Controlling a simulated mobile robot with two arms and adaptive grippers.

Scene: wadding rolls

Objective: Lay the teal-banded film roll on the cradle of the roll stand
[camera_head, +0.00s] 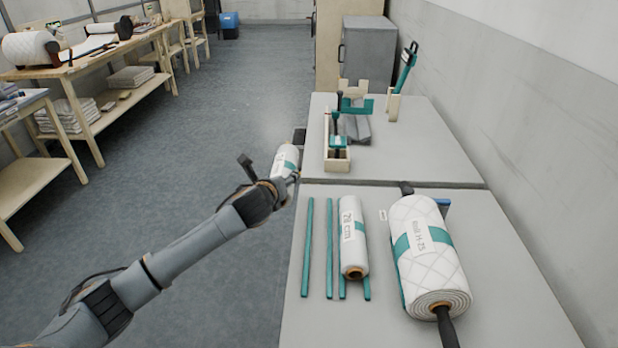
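A white roll with a small teal mark (286,158) is at the end of my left arm, just off the left edge of the tables. My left gripper (284,178) appears shut on its near end; the fingers are partly hidden. A slim white roll with a teal band and "78 cm" print (353,225) lies on the near table, its brown core facing me. My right gripper is not in view.
A thick quilted roll with a teal band (430,262) lies on a dark bar at the near table's right. Teal strips (308,245) lie at its left. A wooden box with tools (337,155) stands on the far table, whose right front is clear. Workbenches (95,65) stand far left.

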